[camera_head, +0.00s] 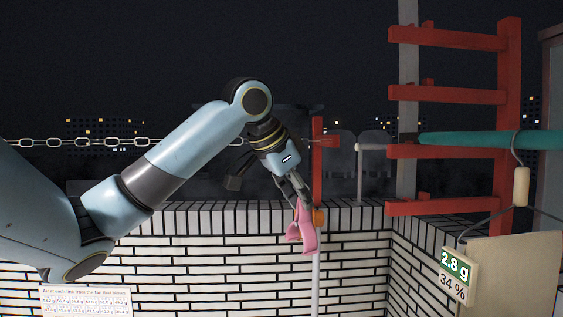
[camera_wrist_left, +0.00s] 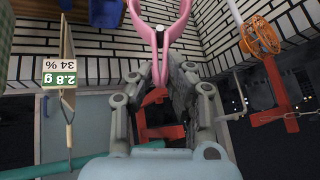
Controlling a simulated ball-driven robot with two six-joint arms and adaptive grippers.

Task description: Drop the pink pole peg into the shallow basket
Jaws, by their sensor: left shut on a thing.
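The pink pole peg (camera_head: 303,238) hangs from the tips of my left gripper (camera_head: 302,204) in the head view, in front of the white brick wall. In the left wrist view the peg (camera_wrist_left: 160,42) shows as a forked pink clip between the two fingers of my left gripper (camera_wrist_left: 158,82). The gripper is shut on it. In the head view the peg is close beside a thin pale pole (camera_head: 316,280); I cannot tell whether they touch. I cannot make out the shallow basket in either view. My right gripper is not in view.
A red ladder-like rack (camera_head: 509,110) stands at the right with a teal bar (camera_head: 490,139) across it. A hanger with a beige panel (camera_head: 515,275) and a 2.8 g tag (camera_head: 456,268) hangs lower right. A chain (camera_head: 125,142) runs behind my left arm.

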